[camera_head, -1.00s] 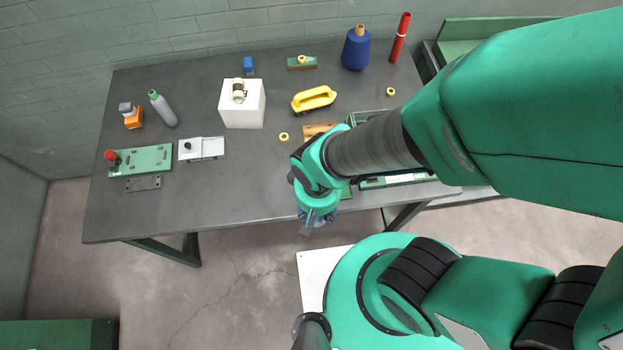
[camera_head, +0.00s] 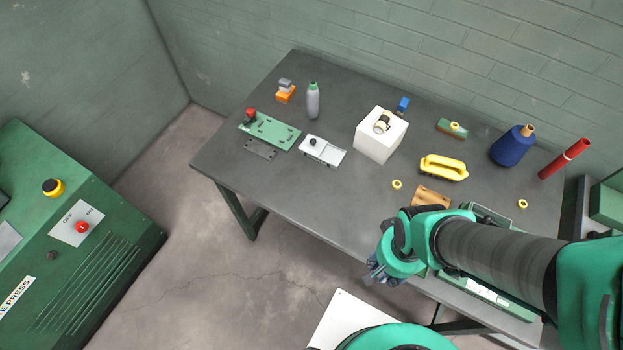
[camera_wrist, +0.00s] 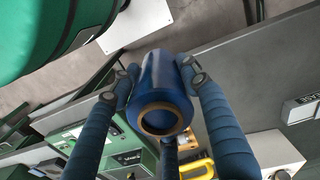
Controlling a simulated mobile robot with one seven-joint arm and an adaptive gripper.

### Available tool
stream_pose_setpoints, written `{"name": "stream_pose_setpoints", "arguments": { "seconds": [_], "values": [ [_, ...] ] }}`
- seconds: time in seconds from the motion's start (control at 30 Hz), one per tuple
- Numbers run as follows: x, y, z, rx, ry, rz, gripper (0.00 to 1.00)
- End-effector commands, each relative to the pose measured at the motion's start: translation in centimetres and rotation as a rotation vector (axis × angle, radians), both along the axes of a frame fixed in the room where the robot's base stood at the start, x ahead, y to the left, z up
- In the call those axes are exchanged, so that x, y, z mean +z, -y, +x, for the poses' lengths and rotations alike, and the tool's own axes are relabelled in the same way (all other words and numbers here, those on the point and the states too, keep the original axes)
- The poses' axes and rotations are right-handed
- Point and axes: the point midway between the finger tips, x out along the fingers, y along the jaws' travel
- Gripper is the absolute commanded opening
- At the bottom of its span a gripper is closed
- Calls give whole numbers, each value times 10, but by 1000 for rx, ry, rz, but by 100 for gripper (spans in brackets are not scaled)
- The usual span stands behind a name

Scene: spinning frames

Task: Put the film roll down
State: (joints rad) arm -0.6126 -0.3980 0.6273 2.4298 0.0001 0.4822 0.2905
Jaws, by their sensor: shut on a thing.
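The film roll (camera_wrist: 165,82) is a dark blue cylinder with a brown core ring at its near end. In the wrist view, my gripper (camera_wrist: 158,75) is shut on it, with fingers on both sides of the roll. In the head view, my gripper (camera_head: 383,270) is at the front edge of the grey workbench (camera_head: 300,190), with the arm coming in from the right. The roll is hard to make out there, mostly hidden by the gripper and wrist.
The middle front of the bench is bare. A green press (camera_head: 75,225) stands at left.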

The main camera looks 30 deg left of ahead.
Motion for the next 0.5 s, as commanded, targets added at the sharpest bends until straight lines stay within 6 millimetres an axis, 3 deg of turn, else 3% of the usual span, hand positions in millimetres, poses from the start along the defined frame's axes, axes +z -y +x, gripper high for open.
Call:
{"name": "stream_pose_setpoints", "arguments": {
  "seconds": [0.27,0.5],
  "values": [
    [5,-31,17,-19,1,0,12],
    [9,-92,41,-58,-1,-1,12]
  ]
}}
